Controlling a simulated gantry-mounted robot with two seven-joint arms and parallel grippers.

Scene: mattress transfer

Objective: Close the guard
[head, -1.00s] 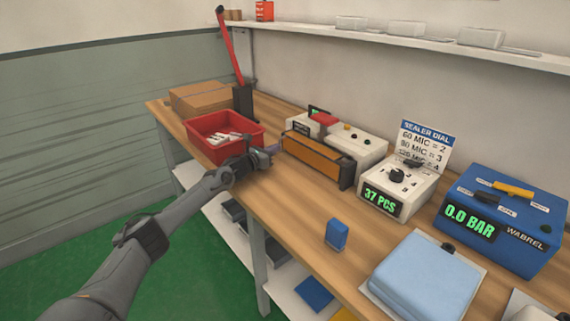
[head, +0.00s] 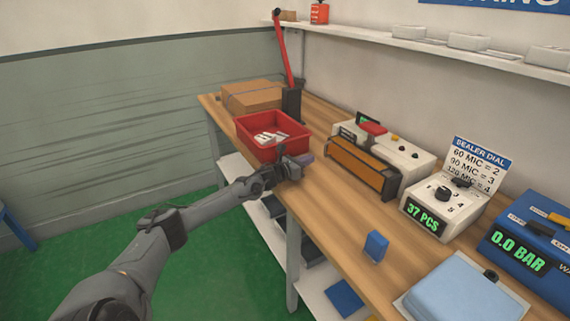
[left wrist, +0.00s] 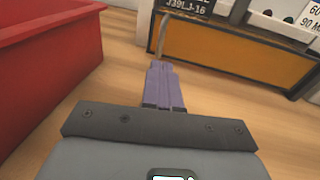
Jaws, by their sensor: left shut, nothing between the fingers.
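The guard is an amber panel (head: 358,166) in a dark frame along the front of the white sealer (head: 413,155). It leans out a little from the sealer body; I cannot tell whether it is latched. In the left wrist view the amber panel (left wrist: 225,55) lies ahead and to the right, with a thin grey upright bar at its left end. My left gripper (head: 303,161) is shut and empty, its purple fingers (left wrist: 163,86) together. It is over the bench edge, left of the guard and apart from it. My right gripper is not in view.
A red bin (head: 243,133) with white pieces stands close left of my gripper. Behind it are a cardboard box (head: 251,96) and a red-handled lever (head: 284,55).

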